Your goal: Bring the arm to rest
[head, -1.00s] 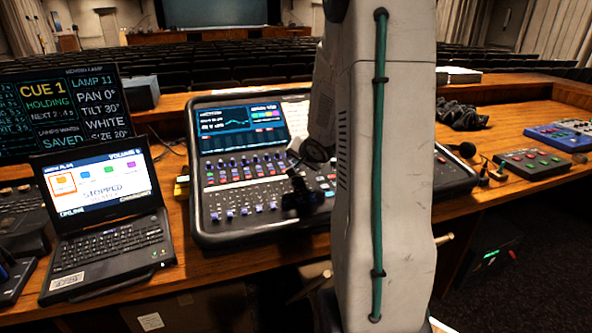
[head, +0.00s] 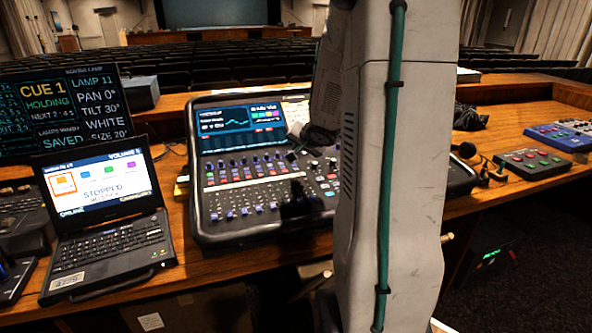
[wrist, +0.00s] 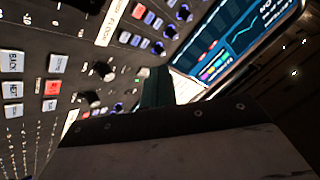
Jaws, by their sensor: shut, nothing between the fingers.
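My gripper (wrist: 156,88) shows in the wrist view as a dark, narrow end beyond the pale wrist housing. It is shut and empty, above the mixing console. In the head view my grey arm stands tall at the centre right, with a green cable down its side. Its wrist end is over the right part of the mixing console (head: 240,203), and the arm hides the console's right side. The gripper's fingers are too dark to make out clearly there.
An open laptop (head: 112,243) stands left of the console, with a cue monitor (head: 60,108) behind it. A headset (head: 468,150) and a control box with coloured buttons (head: 532,161) lie at the right. Several buttons and knobs are close under the gripper.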

